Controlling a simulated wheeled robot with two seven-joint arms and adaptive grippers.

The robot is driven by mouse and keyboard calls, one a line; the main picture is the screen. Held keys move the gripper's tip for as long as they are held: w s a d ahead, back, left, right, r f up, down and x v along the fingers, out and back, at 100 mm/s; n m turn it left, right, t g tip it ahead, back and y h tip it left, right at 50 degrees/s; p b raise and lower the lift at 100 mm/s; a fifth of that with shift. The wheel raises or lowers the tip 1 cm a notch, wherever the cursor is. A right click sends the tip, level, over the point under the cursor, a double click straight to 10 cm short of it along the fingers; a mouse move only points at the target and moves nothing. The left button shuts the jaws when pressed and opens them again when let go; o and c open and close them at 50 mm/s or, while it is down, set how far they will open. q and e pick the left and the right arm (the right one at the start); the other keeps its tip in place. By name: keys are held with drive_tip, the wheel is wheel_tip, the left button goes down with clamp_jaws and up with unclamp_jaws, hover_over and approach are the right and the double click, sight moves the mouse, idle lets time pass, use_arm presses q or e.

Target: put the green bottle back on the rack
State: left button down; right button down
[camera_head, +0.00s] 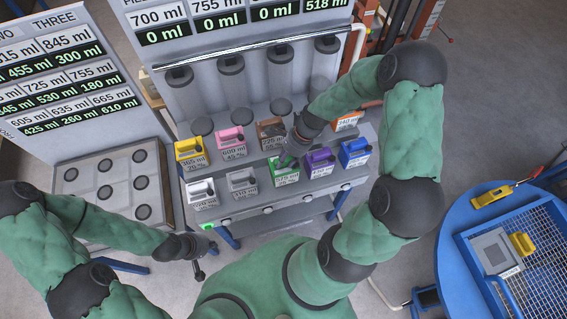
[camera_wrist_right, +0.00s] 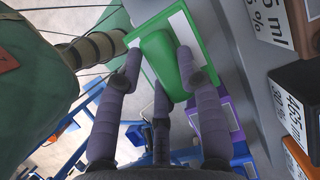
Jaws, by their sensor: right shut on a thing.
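The green bottle (camera_head: 285,178) is in the front row of the rack (camera_head: 256,211), between a grey bottle (camera_head: 242,182) and a purple bottle (camera_head: 319,163). Its white label faces the front. My right gripper (camera_head: 290,157) reaches down from behind and is shut on its handle. In the right wrist view, the fingers (camera_wrist_right: 160,75) straddle the green bottle (camera_wrist_right: 157,45). Whether its base touches the rack is hidden. My left gripper (camera_head: 190,248) hangs to the left in front of the rack, away from the bottles; its fingers are too small to read.
A white bottle (camera_head: 201,192) and a blue bottle (camera_head: 354,153) share the front row. Yellow (camera_head: 190,151), pink (camera_head: 231,140), brown and orange bottles stand behind. Clear cylinders (camera_head: 281,72) rise at the back. A blue round table (camera_head: 452,238) is at the right.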

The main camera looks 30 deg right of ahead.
drive_tip(key=shift+w+a+f, duration=0.1)
drive_tip(key=shift+w+f, duration=0.15)
drive_tip(key=shift+f, duration=0.1)
drive_tip(key=shift+w+f, duration=0.1)
drive_tip(key=shift+f, duration=1.55)
drive_tip(key=shift+a, duration=0.1)
drive_tip(key=shift+f+b, duration=0.15)
drive_tip(key=shift+b, duration=0.2)
drive_tip(key=c, duration=0.8)
unclamp_jaws()
drive_tip(key=p+v, duration=0.1)
drive_tip(key=v, duration=1.1)
